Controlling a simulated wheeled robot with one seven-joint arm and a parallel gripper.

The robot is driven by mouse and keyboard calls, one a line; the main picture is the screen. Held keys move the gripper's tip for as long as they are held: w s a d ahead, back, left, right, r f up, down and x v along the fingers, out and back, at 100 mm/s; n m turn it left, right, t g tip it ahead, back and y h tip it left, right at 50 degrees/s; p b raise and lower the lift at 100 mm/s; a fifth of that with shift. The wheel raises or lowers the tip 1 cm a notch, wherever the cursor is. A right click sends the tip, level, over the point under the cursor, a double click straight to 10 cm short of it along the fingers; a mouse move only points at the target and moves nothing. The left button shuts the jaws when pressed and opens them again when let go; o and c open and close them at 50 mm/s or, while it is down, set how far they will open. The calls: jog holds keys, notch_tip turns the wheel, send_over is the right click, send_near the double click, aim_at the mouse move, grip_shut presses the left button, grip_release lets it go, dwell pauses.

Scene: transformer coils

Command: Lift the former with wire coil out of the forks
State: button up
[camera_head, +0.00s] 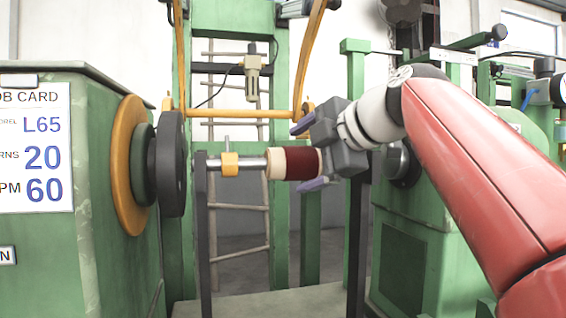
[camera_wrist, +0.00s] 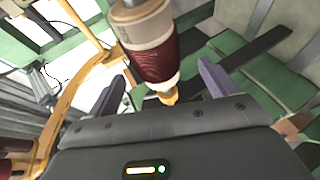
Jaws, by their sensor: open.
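The former with wire coil (camera_head: 303,163) is a cream cylinder wound with dark red wire, lying level on a grey shaft (camera_head: 252,163). It also shows in the wrist view (camera_wrist: 155,52), between the finger directions. A dark upright fork post (camera_head: 203,230) stands at the shaft's left end, and another dark post (camera_head: 357,235) stands to the right, its top hidden behind my gripper. My gripper (camera_head: 299,158) is open at the coil's right part, one purple finger above and one below it. I cannot tell whether either finger touches the coil.
An orange collar (camera_head: 229,164) sits on the shaft left of the coil. A green machine (camera_head: 90,255) with a dark disc stands at left, another green machine (camera_head: 405,270) at right. Yellow bars (camera_head: 182,60) and a ladder (camera_head: 255,220) are behind. A green surface (camera_head: 270,302) lies below.

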aim_at(298, 157)
jog(key=p+x, duration=0.1)
jog(key=x, duration=0.4)
jog(key=shift+w+r, duration=0.1)
jog(key=shift+r, duration=0.1)
jog(key=c, duration=1.6)
